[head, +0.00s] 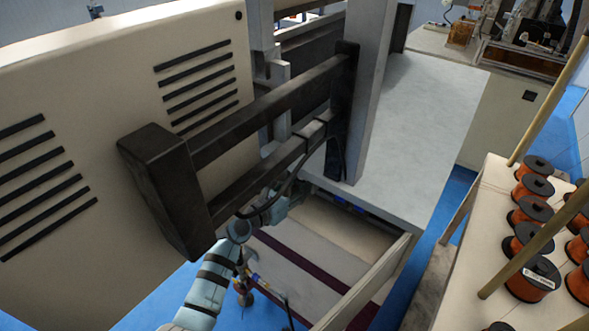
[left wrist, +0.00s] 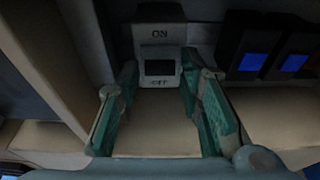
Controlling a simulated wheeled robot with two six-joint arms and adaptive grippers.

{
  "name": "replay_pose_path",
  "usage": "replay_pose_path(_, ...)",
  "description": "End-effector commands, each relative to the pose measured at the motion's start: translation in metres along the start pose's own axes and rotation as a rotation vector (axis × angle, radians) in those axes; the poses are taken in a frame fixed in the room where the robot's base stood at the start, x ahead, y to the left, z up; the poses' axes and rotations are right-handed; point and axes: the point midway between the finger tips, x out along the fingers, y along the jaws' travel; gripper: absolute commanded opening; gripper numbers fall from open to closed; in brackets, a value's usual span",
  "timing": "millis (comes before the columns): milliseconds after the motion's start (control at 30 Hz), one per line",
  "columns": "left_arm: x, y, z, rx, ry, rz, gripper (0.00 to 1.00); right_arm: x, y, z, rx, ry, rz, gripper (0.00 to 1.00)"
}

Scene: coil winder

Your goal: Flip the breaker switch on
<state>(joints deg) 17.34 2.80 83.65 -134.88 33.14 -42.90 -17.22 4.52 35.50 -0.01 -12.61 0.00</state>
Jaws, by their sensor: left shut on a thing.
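The breaker switch (left wrist: 160,68) is a small grey block with a dark window, at the upper middle of the left wrist view. In the head view my left arm reaches up under a black frame, and the gripper is mostly hidden there. The switch is hidden in the head view. My right gripper is not in view.
Two black switches with blue faces (left wrist: 294,63) sit right of the breaker. A black frame (head: 270,125) overhangs my left arm. A large beige vented cabinet (head: 120,110) stands left. Orange wire spools (head: 535,279) stand on a rack at right, with wooden poles (head: 550,100) nearby.

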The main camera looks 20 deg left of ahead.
Motion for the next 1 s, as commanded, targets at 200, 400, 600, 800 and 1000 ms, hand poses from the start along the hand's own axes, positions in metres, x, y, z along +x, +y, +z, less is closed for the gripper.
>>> replay_pose_path(200,0.001,0.001,0.013,0.002,0.097,0.005,0.05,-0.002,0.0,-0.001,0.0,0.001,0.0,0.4)
replay_pose_path(400,0.001,0.002,0.013,0.0,0.098,0.006,0.05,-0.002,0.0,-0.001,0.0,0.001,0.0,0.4)
replay_pose_path(600,0.001,0.002,0.012,0.0,0.1,0.006,0.42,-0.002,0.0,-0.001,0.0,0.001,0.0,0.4)
replay_pose_path(800,0.0,0.002,0.011,0.0,0.103,0.006,0.42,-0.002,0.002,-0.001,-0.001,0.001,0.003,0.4)
replay_pose_path(1000,-0.025,0.002,0.013,0.004,0.103,0.007,0.42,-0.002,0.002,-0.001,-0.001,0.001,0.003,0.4)
